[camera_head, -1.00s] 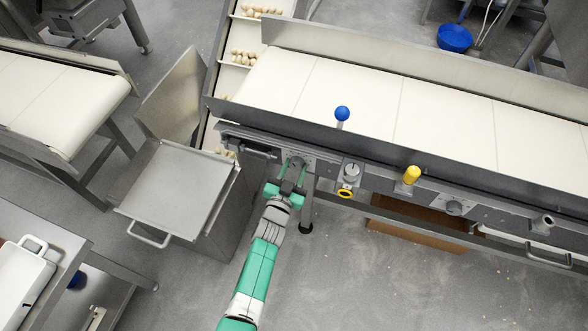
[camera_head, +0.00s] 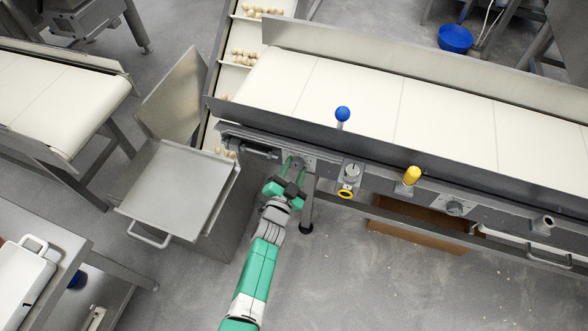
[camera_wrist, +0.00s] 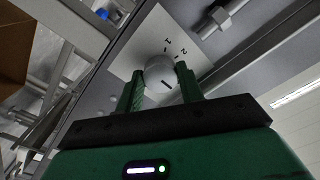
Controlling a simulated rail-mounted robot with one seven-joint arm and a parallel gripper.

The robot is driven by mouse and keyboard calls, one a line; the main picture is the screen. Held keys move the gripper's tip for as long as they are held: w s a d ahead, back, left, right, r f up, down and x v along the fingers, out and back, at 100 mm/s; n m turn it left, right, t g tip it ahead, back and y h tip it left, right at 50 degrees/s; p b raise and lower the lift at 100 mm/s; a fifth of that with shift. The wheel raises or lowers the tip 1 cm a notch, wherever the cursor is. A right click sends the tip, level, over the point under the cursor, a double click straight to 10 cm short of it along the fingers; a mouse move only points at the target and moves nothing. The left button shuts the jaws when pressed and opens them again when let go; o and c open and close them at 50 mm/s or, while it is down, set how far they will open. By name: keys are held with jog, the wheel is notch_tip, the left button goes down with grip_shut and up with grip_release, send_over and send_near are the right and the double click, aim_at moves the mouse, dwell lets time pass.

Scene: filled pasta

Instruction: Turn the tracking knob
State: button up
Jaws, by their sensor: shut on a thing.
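The tracking knob (camera_wrist: 161,75) is a round grey knob with a dark pointer line, on a pale plate (camera_wrist: 150,42) with tick marks and the numerals 1 and 2. My gripper (camera_wrist: 160,88) has one green finger on each side of the knob and is shut on it. In the head view, my gripper (camera_head: 292,172) reaches the near side rail of the conveyor (camera_head: 330,85), at its left end. The fingers and wrist hide most of the knob there.
A metal tray (camera_head: 180,190) stands left of my arm. Open floor lies to the right of my arm.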

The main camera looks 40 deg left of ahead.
jog(key=o, duration=1)
jog(key=p+v, duration=0.4)
jog(key=v, duration=0.4)
jog(key=shift+w, duration=0.1)
